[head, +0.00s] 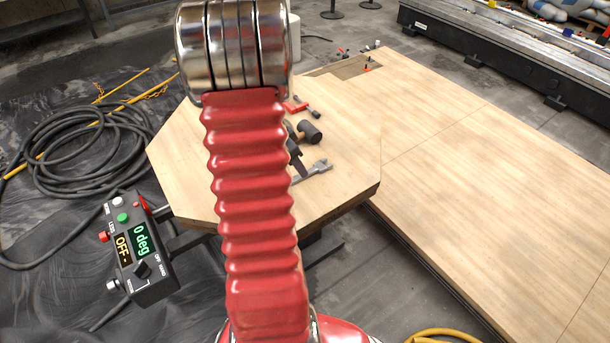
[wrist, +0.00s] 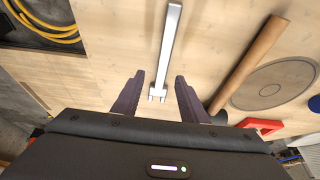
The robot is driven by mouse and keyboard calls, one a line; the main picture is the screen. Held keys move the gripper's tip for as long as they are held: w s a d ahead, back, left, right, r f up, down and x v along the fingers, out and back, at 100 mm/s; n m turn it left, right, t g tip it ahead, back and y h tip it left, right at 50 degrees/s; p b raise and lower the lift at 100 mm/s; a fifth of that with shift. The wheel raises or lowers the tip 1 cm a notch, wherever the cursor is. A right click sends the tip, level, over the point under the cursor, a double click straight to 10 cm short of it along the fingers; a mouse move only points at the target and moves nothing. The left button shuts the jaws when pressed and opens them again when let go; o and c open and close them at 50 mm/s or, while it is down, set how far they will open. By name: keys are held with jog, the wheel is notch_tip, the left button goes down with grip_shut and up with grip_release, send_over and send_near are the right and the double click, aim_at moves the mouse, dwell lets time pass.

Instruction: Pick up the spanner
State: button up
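The spanner (head: 316,169) is a silver metal tool lying on the wooden table, just right of my arm in the head view. In the wrist view the spanner (wrist: 168,48) runs away from me, its small forked end nearest and between my fingers in the picture. My gripper (wrist: 158,88) is open, its two dark fingers on either side of that end with a gap to each. I cannot tell how high the fingertips are above the table. In the head view my gripper (head: 296,160) is mostly hidden behind my red arm, with a dark finger next to the spanner.
A mallet (head: 309,132) with a black head lies close beside the spanner; its wooden handle (wrist: 252,62) shows at right in the wrist view. A red tool (head: 295,106) lies beyond it. A control box (head: 137,250) stands at the table's left. The table's right side is clear.

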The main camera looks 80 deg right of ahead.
aim_at(319, 166)
dwell(0.3)
jog(key=shift+x, duration=2.6)
jog(key=shift+d+r, duration=0.1)
jog(key=shift+d, duration=0.1)
jog(key=shift+c, duration=0.6)
grip_shut()
